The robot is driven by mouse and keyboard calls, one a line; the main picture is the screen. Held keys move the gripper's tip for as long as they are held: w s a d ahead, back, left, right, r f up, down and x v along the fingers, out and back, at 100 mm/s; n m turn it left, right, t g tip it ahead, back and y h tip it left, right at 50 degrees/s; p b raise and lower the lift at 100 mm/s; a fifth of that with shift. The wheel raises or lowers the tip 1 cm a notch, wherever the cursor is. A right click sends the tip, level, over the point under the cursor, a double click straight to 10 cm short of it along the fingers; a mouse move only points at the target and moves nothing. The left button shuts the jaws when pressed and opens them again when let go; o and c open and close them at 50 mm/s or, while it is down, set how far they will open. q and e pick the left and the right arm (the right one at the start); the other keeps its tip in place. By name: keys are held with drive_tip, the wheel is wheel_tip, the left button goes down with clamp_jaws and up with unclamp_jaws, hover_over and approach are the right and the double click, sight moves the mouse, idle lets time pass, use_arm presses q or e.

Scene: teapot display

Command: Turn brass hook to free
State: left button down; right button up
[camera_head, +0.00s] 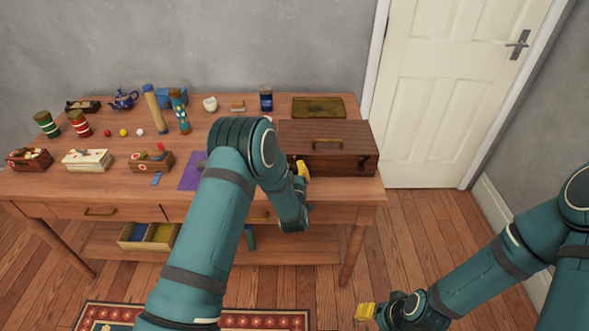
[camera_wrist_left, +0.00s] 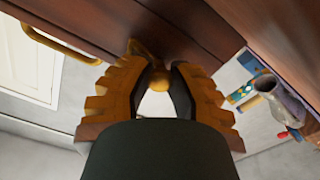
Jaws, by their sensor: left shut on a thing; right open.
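A dark wooden chest (camera_head: 330,160) with a brass handle (camera_head: 327,142) on its lid stands at the right end of the table. My left gripper (camera_head: 302,170) is at the chest's left front, its yellow fingers partly hidden by my arm. In the left wrist view the gripper (camera_wrist_left: 158,85) is shut on a small brass hook (camera_wrist_left: 158,78) at the side of the dark wood (camera_wrist_left: 175,40). The exact turn of the hook is hard to tell. My right gripper (camera_head: 366,311) is open and empty, low over the floor at the lower right, away from the table.
The wooden table (camera_head: 225,150) also bears a blue teapot (camera_head: 124,99), striped tins (camera_head: 79,123), small boxes (camera_head: 87,160) and a purple cloth (camera_head: 191,172). A brown tray (camera_head: 318,107) lies behind the chest. A white door (camera_head: 440,90) is at the right. The floor at right is clear.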

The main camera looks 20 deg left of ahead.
use_arm(q)
drive_tip(key=c, duration=0.8)
unclamp_jaws()
drive_tip(key=v, duration=1.2)
drive_tip(key=shift+s, duration=0.1)
drive_tip(key=s+d+f+m+g+h, duration=0.25)
drive_tip(key=s+f+g+h, duration=0.35)
drive_tip(key=f, duration=0.3)
drive_tip(key=s+d+m+g+h, duration=0.1)
drive_tip(key=s+g, duration=0.2)
drive_tip(key=s, duration=0.2)
drive_tip(key=s+d+f+m+g+h, duration=0.1)
drive_tip(key=s+g, duration=0.2)
drive_tip(key=s, duration=0.3)
drive_tip(key=s+d+f+m+g+h, duration=0.1)
drive_tip(key=s+d+m+g, duration=0.1)
drive_tip(key=s, duration=0.3)
drive_tip(key=shift+s+f+g, duration=0.15)
drive_tip(key=shift+s+g, duration=0.1)
drive_tip(key=shift+g, duration=0.55)
